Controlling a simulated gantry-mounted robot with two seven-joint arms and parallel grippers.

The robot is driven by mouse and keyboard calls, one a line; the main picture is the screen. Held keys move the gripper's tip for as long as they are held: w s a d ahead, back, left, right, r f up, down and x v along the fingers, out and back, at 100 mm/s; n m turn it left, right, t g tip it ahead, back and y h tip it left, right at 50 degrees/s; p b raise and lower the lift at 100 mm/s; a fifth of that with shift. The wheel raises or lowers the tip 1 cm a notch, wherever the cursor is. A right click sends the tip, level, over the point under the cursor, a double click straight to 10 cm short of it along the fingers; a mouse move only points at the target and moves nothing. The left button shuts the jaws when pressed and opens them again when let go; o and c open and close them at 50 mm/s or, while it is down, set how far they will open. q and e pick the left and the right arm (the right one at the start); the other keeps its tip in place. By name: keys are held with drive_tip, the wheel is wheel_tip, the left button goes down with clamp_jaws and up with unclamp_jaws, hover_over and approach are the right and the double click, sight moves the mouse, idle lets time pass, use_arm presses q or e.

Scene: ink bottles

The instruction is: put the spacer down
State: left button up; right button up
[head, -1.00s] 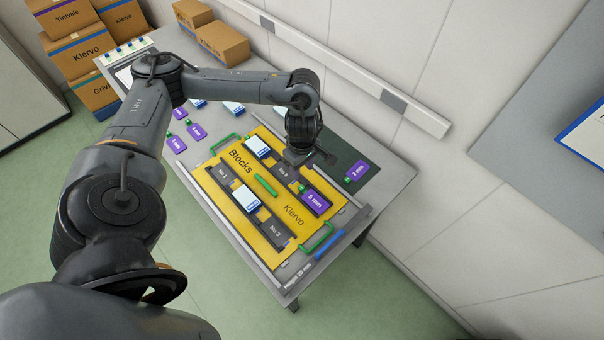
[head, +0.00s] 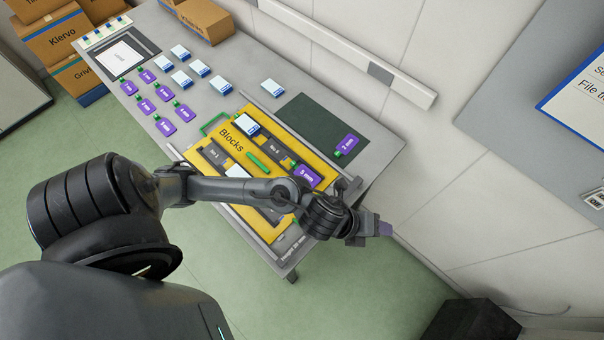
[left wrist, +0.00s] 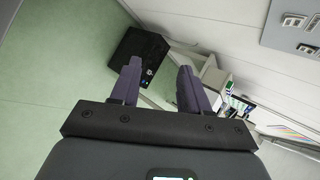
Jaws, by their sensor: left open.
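A purple spacer with a green tab (head: 307,175) lies on the yellow Blocks tray (head: 232,134), at its right end. Another purple spacer (head: 348,144) lies on the dark green mat (head: 306,119) at the table's right. Several more purple spacers (head: 165,127) lie in rows at the table's left. My left gripper (head: 386,229) is out past the table's near right edge, away from the spacers. In the left wrist view its two fingers (left wrist: 159,66) are apart with nothing between them. My left arm hides the near part of the tray.
Several white-and-blue blocks (head: 221,86) stand on the table's far left. A green rod (head: 265,163) lies on the tray. A rail (head: 350,55) runs along the wall. A black box (head: 470,320) stands on the floor, also in the left wrist view (left wrist: 140,55).

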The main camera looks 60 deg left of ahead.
use_arm(q)
drive_tip(key=s+a+f+n+g+y, duration=0.2)
drive_tip(key=s+a+n, duration=0.3)
drive_tip(key=n, duration=0.7)
drive_tip(key=s+a+f+n+g+y, duration=0.1)
drive_tip(key=s+a+f+n+g, duration=0.1)
drive_tip(key=s+a+n, duration=0.4)
drive_tip(key=s+n, duration=0.2)
drive_tip(key=n, duration=0.3)
drive_tip(key=shift+s+a+f+n+g+y, duration=0.2)
drive_tip(key=shift+n+g+y, duration=0.1)
drive_tip(key=shift+n+y, duration=0.1)
wheel_tip(320, 180, up, 23)
drive_tip(key=p, duration=2.2)
drive_tip(key=shift+f, duration=0.2)
drive_tip(key=shift+f, duration=0.1)
drive_tip(key=shift+c, duration=0.2)
